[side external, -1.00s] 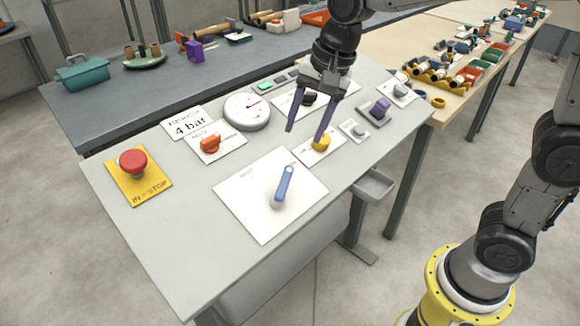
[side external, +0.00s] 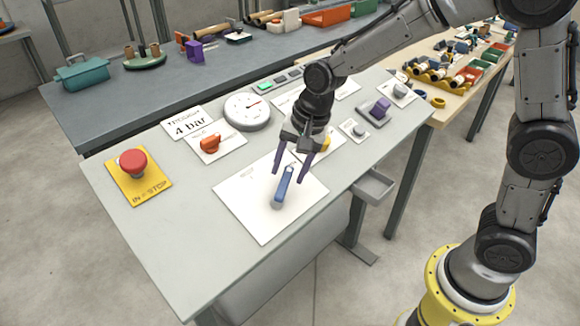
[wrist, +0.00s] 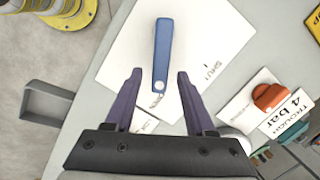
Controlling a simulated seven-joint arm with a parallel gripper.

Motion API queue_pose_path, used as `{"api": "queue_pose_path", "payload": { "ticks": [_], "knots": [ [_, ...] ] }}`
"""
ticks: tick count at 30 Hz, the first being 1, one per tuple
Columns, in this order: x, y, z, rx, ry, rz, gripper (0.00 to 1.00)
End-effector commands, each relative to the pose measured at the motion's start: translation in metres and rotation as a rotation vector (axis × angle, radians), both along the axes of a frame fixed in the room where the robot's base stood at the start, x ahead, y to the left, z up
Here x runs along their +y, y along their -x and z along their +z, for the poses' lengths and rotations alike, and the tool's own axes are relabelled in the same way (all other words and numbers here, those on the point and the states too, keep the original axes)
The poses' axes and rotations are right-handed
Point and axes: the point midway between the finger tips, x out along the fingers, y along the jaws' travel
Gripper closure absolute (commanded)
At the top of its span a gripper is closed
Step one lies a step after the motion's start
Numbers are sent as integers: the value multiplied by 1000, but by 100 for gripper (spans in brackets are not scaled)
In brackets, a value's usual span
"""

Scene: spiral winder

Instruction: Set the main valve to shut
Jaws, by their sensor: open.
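The main valve is a blue lever (side external: 284,187) on a white plate (side external: 250,215) on the bench. In the wrist view the lever (wrist: 162,50) has a white round spot at the end nearest my gripper. That end points to a label that seems to read OPEN (wrist: 157,101). A SHUT label (wrist: 208,72) is on the plate to the right of the lever. My gripper (side external: 290,175) is open, its two purple fingers pointing down on either side of the lever's far end. No contact shows, and I cannot tell their exact height above the plate.
An orange knob (side external: 210,144), a round gauge (side external: 247,111) and a 4 bar label (side external: 188,124) lie behind. A yellow knob (side external: 326,143) is close behind my gripper. A red stop button (side external: 132,162) sits at left. The bench front-left is bare.

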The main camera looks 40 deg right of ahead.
Motion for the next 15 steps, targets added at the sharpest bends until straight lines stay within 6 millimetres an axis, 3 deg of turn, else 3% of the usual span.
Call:
{"api": "queue_pose_path", "payload": {
  "ticks": [2,11,15],
  "knots": [
    [0,0,0,0,0,0,47],
    [0,0,0,0,0,0,100],
    [0,0,1,0,0,0,100]
  ]
}}
